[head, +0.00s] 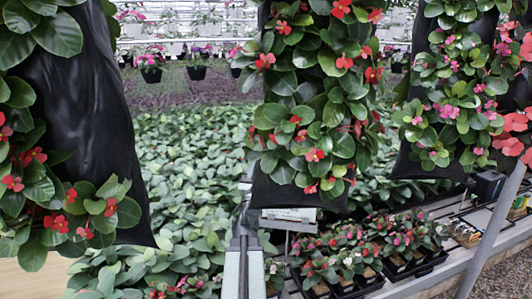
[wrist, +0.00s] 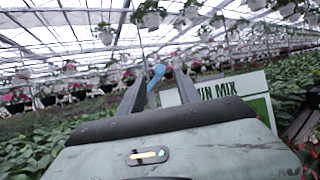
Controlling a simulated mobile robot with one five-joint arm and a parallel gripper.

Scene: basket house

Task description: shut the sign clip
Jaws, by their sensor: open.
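A small blue piece, which looks like the sign clip (wrist: 157,73), shows between the fingers of my gripper (wrist: 160,80) in the wrist view. I cannot tell whether the fingers touch it. My gripper is open, and it also shows in the head view (head: 248,186), beside the lower left edge of the middle hanging bag. A white and green sign (wrist: 244,88) reading "UN MIX" stands just right of the fingers, partly hidden by them. In the head view a pale sign (head: 290,214) shows below that bag. The clip is not clear there.
Potted flowers (head: 365,250) sit in black trays on a bench at lower right. Leafy plants (head: 185,150) fill the background.

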